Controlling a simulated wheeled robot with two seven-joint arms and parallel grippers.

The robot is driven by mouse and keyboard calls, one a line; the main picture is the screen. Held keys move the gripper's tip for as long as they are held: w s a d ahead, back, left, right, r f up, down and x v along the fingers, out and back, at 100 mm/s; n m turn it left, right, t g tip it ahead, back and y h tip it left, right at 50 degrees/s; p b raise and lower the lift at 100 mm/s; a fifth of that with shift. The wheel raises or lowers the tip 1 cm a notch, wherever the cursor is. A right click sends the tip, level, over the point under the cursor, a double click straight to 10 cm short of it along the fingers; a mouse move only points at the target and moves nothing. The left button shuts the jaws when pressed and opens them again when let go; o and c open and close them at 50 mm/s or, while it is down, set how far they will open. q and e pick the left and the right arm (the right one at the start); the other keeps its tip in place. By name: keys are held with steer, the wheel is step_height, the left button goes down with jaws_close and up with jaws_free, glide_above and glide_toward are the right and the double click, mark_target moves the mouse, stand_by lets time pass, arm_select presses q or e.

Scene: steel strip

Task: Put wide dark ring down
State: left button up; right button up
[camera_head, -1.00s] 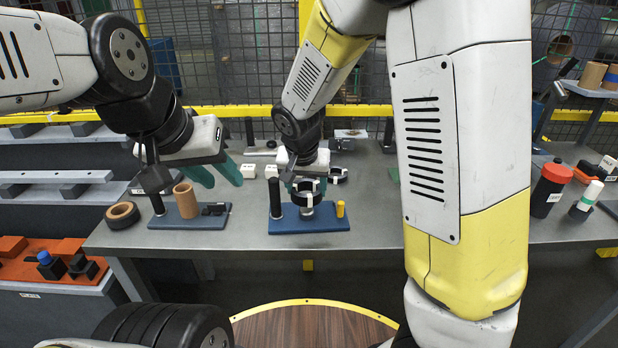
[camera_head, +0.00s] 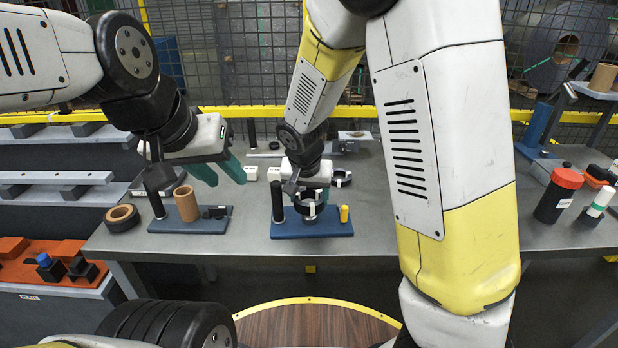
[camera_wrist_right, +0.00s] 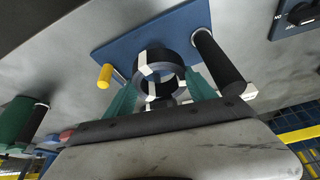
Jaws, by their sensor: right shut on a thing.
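The wide dark ring (camera_head: 310,198), black with white marks, is held by my right gripper (camera_wrist_right: 160,92) low over the blue board (camera_head: 335,228). In the right wrist view the dark ring (camera_wrist_right: 150,62) shows between the green fingers. Whether it touches the board or the part under it cannot be told. The board carries a tall black post (camera_head: 277,202) on the left and a short yellow peg (camera_head: 344,214) on the right. My left gripper (camera_head: 218,170) is open and empty, above and behind the other blue board.
The left blue board (camera_head: 165,226) holds a tan cylinder (camera_head: 186,204) and black pieces. A brown-black ring (camera_head: 122,217) lies at its left. Another dark ring with white marks (camera_head: 341,178) lies behind my right gripper. A red-black canister (camera_head: 558,196) stands at right.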

mark_target(308, 205)
steer(key=shift+f, duration=2.35)
steer(key=shift+f, duration=0.35)
steer(key=o, duration=1.6)
steer(key=v, duration=0.8)
